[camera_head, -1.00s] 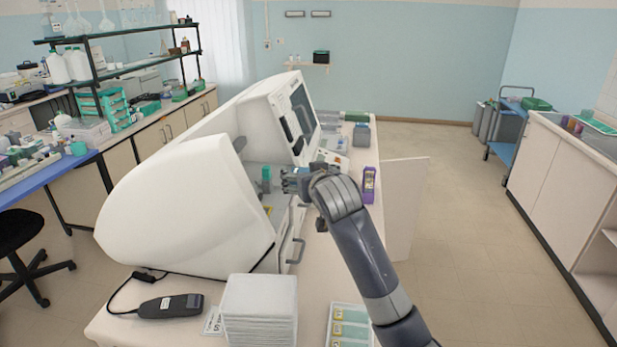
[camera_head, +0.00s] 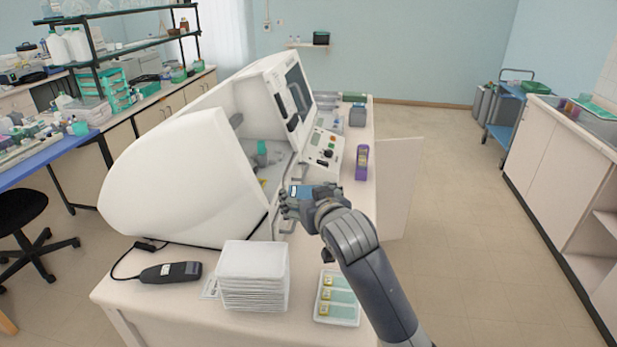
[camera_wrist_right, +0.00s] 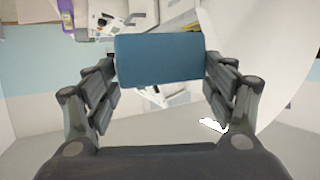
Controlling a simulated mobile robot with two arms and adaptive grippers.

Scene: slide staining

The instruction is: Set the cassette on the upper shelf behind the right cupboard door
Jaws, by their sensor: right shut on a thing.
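My right gripper (camera_head: 290,200) is shut on a blue cassette (camera_head: 299,191), in front of the white staining machine's opening and above the bench. In the right wrist view the blue cassette (camera_wrist_right: 160,58) sits between the two fingers, filling the gap. The right cupboard (camera_head: 560,180) at the right edge shows a pale side face and an open shelf (camera_head: 606,222) low at the far right. I cannot tell a door or upper shelf there. My left gripper is not in view.
The white machine (camera_head: 185,175) stands on the bench with a green-topped piece (camera_head: 262,150) inside. A stack of white trays (camera_head: 254,275), a slide tray (camera_head: 337,298), a black handset (camera_head: 171,272) and a purple holder (camera_head: 362,162) are on the bench. Floor between bench and cupboard is clear.

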